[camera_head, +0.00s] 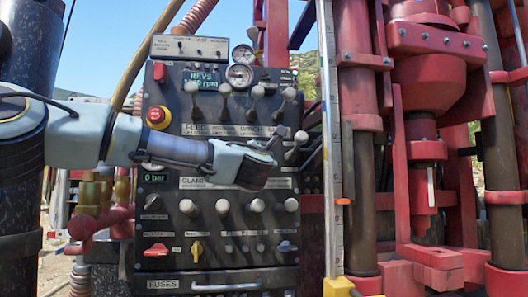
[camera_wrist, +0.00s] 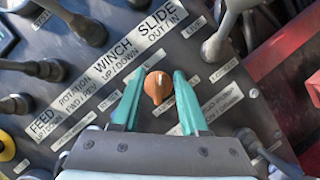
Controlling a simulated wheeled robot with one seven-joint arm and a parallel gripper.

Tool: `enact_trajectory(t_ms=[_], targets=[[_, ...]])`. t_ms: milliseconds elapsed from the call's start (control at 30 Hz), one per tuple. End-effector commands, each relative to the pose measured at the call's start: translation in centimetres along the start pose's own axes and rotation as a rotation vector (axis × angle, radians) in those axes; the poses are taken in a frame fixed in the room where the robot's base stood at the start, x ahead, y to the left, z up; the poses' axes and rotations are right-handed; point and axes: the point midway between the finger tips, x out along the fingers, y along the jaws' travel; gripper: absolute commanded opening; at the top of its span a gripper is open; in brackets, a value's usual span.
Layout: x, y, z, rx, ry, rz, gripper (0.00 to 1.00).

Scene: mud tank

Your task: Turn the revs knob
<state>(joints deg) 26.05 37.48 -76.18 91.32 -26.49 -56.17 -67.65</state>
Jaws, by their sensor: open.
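An orange knob (camera_wrist: 158,87) shows in the wrist view, on the dark panel below the WINCH and SLIDE labels. A label with its name cannot be read, so I cannot tell from the lettering that it is the revs knob. My gripper (camera_wrist: 160,77) is open, with one teal finger on each side of the knob and a visible gap to both. Whether the fingertips reach down to the knob's depth is unclear. In the head view my gripper (camera_head: 279,146) is over the upper part of the control panel (camera_head: 150,217) and the orange knob is hidden behind it.
A red emergency button (camera_head: 158,115) is at the panel's left. The REVS display (camera_head: 201,80) is above. Red drill machinery (camera_head: 425,150) stands to the right.

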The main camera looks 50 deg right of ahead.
Motion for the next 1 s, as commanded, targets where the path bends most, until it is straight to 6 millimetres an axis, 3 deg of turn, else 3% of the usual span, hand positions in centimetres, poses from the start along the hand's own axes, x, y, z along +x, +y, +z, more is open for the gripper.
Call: enact_trajectory(t_ms=[167,600,1000], targets=[[-1.4,-0.1,-0.1,0.002,-0.002,0.000,0.44],[-9.4,0.0,-0.2,0.003,0.000,0.002,0.44],[-10.8,0.0,0.0,-0.001,0.000,0.000,0.44]])
